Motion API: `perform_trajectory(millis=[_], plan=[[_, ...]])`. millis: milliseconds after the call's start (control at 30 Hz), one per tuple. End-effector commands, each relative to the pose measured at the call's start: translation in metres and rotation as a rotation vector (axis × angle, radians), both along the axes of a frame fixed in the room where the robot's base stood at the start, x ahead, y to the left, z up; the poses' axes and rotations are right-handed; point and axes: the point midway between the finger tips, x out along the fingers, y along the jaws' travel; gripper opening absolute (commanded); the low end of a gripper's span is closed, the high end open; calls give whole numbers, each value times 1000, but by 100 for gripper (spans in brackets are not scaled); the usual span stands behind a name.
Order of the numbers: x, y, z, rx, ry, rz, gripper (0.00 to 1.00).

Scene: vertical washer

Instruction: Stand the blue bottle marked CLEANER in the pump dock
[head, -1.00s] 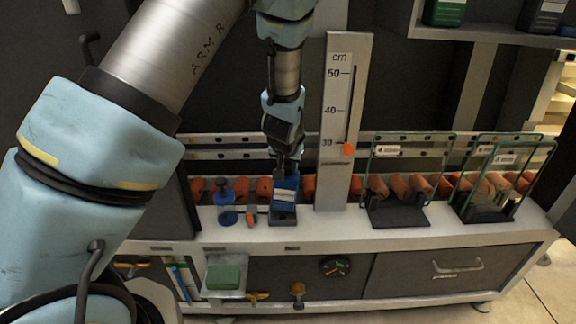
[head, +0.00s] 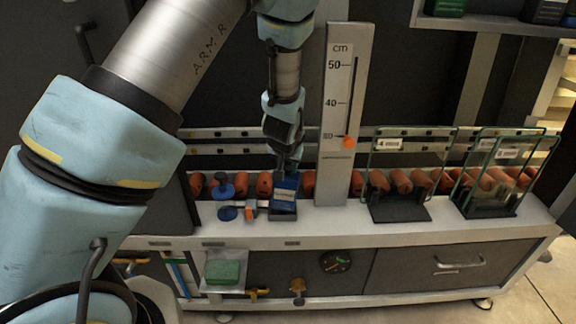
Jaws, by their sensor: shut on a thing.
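The blue bottle (head: 286,188) with a pale label stands at the rail's left part, just left of the cm scale. The label's writing is too small to read. My gripper (head: 289,167) reaches down from above and is shut on the bottle's top. The bottle's lower end is at a small dark dock (head: 283,213) on the white ledge. I cannot tell whether the bottle rests fully on its floor. A blue pump part (head: 227,213) and an orange lever (head: 249,210) are beside the dock on its left.
The upright cm scale (head: 338,120) with an orange marker stands close on the right. Clear-sided racks (head: 400,213) stand farther right on the white ledge (head: 340,222). Orange rollers line the back. A shelf (head: 480,25) with bottles is at upper right.

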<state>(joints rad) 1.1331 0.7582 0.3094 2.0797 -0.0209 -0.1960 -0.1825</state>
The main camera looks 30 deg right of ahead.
Motion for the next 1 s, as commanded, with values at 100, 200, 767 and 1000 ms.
perform_trajectory(millis=[100,200,767,1000], plan=[[1,-1,-3,-2,-1,1,0],[1,-1,-5,-2,-1,1,0],[1,0,-18,-2,-1,1,0],[1,-1,-23,-2,-1,1,0]])
